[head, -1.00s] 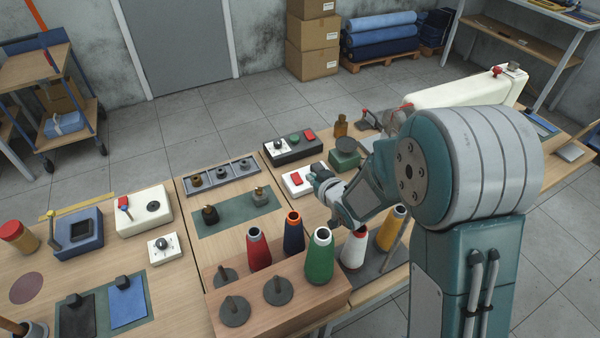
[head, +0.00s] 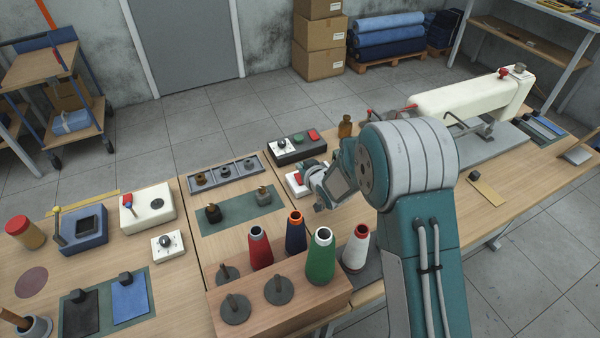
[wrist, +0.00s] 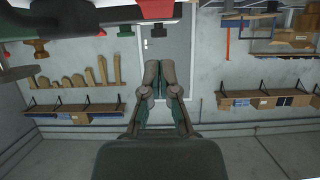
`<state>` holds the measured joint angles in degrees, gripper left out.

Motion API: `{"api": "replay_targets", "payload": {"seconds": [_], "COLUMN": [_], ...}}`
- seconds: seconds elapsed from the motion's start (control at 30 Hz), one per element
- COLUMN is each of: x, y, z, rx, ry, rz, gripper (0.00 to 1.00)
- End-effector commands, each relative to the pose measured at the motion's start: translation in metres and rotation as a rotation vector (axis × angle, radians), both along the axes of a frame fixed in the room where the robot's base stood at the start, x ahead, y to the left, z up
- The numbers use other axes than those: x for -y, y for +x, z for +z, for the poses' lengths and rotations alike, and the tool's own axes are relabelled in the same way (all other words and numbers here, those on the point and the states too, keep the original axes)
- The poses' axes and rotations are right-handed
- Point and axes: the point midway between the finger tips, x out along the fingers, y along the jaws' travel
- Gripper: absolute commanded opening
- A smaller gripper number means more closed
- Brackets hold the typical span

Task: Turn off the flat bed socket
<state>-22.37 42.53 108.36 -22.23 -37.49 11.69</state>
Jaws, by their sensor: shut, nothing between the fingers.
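A small white box with a red rocker switch (head: 296,181) sits on the bench just left of my wrist in the head view. It looks like a socket; no label is readable, and my wrist hides its right part. The switch's position is too small to tell. In the wrist view my gripper (wrist: 160,68) is shut and empty, its two fingers side by side with open space beyond them. In the head view the fingertips are hard to make out against my wrist, so I cannot tell whether they touch the box.
A dark control box (head: 296,148) with a knob, green and red buttons stands behind. Thread cones, including a green one (head: 320,258), stand in front on a wooden stand (head: 330,288). A cream sewing machine (head: 465,97) is at right. A white knob box (head: 168,246) is left.

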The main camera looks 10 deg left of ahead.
Motion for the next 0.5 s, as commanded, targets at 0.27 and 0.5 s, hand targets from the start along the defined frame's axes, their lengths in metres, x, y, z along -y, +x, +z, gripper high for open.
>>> {"api": "replay_targets", "payload": {"seconds": [0.27, 0.5], "x": [-0.006, -0.006], "y": [0.006, 0.008], "z": [-0.031, -0.033], "rx": [-0.004, -0.002], "ry": [-0.003, -0.002], "rz": [0.0, 0.0], "gripper": [0.0, 0.0]}}
